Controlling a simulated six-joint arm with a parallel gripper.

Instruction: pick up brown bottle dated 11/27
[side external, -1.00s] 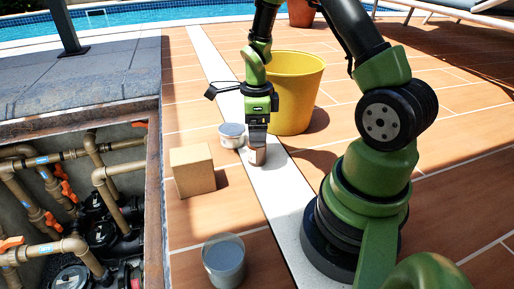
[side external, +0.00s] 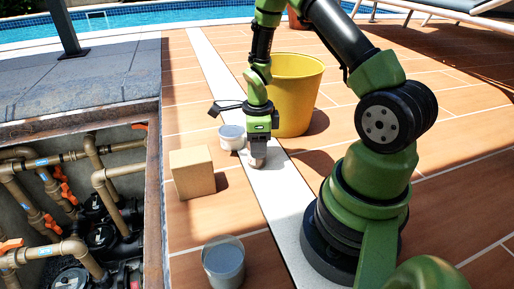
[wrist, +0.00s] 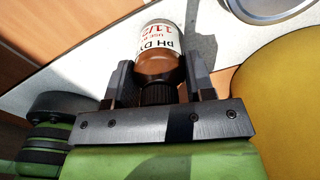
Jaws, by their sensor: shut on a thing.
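The brown bottle (wrist: 162,66) stands out in the wrist view, with a black cap and a white label showing red print that begins "11/2"; the rest of the date is cut off. My gripper (wrist: 158,78) has its two dark fingers on either side of the bottle near the cap, shut on it. In the side external view my gripper (side external: 258,150) points down over the white strip of paving. Only the low end of the bottle (side external: 258,163) shows beneath the fingers, and I cannot tell whether it touches the ground.
A yellow bucket (side external: 296,95) stands close behind my gripper. A grey-lidded tub (side external: 231,140) is just left of it, and a cardboard box (side external: 192,173) farther left. Another tub (side external: 223,263) stands in front. The open pipe pit (side external: 75,200) lies at left.

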